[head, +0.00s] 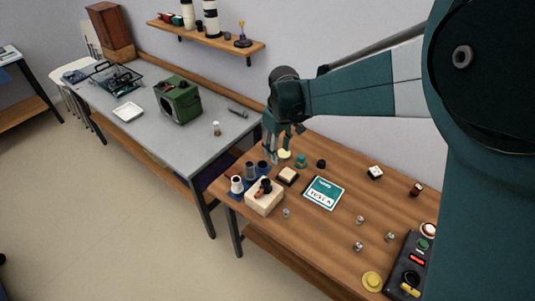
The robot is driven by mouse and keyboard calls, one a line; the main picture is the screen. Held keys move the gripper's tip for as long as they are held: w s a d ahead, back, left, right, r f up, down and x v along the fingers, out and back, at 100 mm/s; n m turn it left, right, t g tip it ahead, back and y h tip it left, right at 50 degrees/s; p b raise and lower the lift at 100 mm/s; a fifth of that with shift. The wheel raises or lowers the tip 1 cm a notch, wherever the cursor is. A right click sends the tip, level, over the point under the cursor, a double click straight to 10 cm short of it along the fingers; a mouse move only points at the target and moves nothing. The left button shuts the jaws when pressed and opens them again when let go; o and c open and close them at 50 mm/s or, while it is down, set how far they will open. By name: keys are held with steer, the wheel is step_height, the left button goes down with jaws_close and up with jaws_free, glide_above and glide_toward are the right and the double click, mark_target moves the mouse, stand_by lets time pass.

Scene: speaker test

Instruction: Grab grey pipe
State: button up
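My gripper (272,152) points down over the left end of the wooden table, just behind a small blue rack (236,195). The rack holds a white-topped cylinder (236,184), a grey pipe-like cylinder (250,170) and a darker cylinder (262,167), all upright. The gripper's fingers look close to the darker cylinder, but I cannot tell if they touch anything. The fingers are too small to show whether they are open or shut. Another grey rod-like piece (238,113) lies on the grey table, left of my gripper.
A teal-and-white card (324,192), small knobs and a control box (409,265) are on the wooden table (310,235). A green machine (178,100) stands on the grey table.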

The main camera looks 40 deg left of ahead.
steer(key=n+p, duration=0.1)
steer(key=n, duration=0.1)
glide_above(250, 170)
steer(key=w, duration=0.1)
steer(key=shift+g+h, duration=0.3)
steer(key=f, duration=0.4)
steer(key=a+f, duration=0.1)
steer(key=f, duration=0.1)
steer(key=shift+w+f, duration=0.15)
steer(key=shift+f, duration=0.1)
steer(key=shift+f, duration=0.1)
steer(key=shift+f, duration=1.2)
steer(key=shift+f, duration=0.1)
steer(key=shift+a+f+b, duration=0.1)
steer(key=shift+f+b, duration=0.35)
steer(key=shift+f, duration=2.05)
steer(key=shift+c, duration=0.5)
steer(key=c, duration=0.9)
